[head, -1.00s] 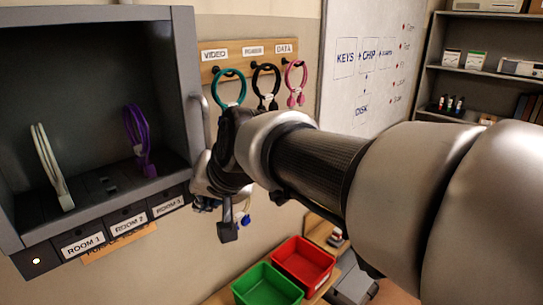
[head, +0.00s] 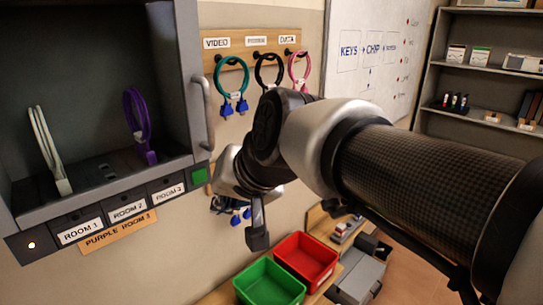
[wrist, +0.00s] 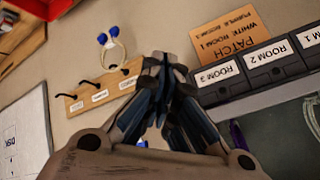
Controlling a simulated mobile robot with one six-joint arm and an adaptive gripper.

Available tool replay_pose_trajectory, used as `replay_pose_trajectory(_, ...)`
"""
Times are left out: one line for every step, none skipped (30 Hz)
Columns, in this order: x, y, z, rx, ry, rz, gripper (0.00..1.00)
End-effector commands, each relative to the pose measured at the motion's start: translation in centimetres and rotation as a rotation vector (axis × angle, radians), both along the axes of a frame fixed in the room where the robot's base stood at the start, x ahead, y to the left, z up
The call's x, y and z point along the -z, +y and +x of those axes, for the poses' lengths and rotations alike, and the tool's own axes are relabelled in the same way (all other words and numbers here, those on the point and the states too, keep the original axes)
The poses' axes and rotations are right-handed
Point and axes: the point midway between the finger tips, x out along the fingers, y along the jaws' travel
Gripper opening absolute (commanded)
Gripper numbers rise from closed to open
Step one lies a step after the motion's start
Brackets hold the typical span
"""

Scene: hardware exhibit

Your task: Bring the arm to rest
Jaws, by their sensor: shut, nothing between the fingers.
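My gripper (head: 258,232) hangs in front of the wall, right of the grey cabinet (head: 203,110) and above the bins. Its fingers are together and empty, pointing down. In the wrist view the closed fingers of my gripper (wrist: 165,70) show in the middle with nothing held. My arm reaches in from the right in the head view and hides part of the wall. A white cable (head: 48,150) and a purple cable (head: 138,127) stand in the cabinet, apart from my gripper.
Teal (head: 230,75), black (head: 268,72) and pink (head: 300,72) cables hang on a wooden hook board (head: 215,62). Green (head: 268,282) and red (head: 308,260) bins stand below my gripper. The wrist view shows a lower hook board (wrist: 100,92) and an orange sign (wrist: 222,75).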

Motion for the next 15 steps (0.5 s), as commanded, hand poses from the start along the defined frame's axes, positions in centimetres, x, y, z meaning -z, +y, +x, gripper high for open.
replay_pose_trajectory(0.15, -0.38, -0.3, 0.001, 0.0, 0.001, 0.0)
replay_pose_trajectory(0.14, -0.53, -0.45, 0.0, 0.0, 0.0, 0.0)
replay_pose_trajectory(0.11, -0.7, -0.6, 0.0, 0.0, 0.0, 0.0)
replay_pose_trajectory(0.09, -0.79, -0.68, 0.0, 0.0, 0.0, 0.0)
replay_pose_trajectory(0.08, -0.85, -0.72, 0.001, 0.0, 0.001, 0.0)
replay_pose_trajectory(0.07, -0.9, -0.77, 0.001, 0.001, 0.0, 0.0)
replay_pose_trajectory(0.05, -0.91, -0.78, 0.0, 0.001, -0.001, 0.0)
replay_pose_trajectory(0.04, -0.92, -0.79, 0.0, 0.001, -0.001, 0.0)
replay_pose_trajectory(0.03, -0.91, -0.79, 0.0, 0.001, -0.001, 0.0)
replay_pose_trajectory(0.02, -0.91, -0.78, 0.0, 0.001, -0.001, 0.0)
replay_pose_trajectory(0.01, -0.9, -0.78, 0.0, 0.001, -0.001, 0.0)
replay_pose_trajectory(0.01, -0.9, -0.78, 0.0, 0.001, -0.001, 0.0)
replay_pose_trajectory(0.02, -0.91, -0.78, 0.0, 0.001, -0.001, 0.0)
replay_pose_trajectory(0.11, -0.98, -0.8, 0.001, 0.001, -0.002, 0.0)
replay_pose_trajectory(0.4, -1.27, -0.87, 0.004, 0.001, -0.006, 0.0)
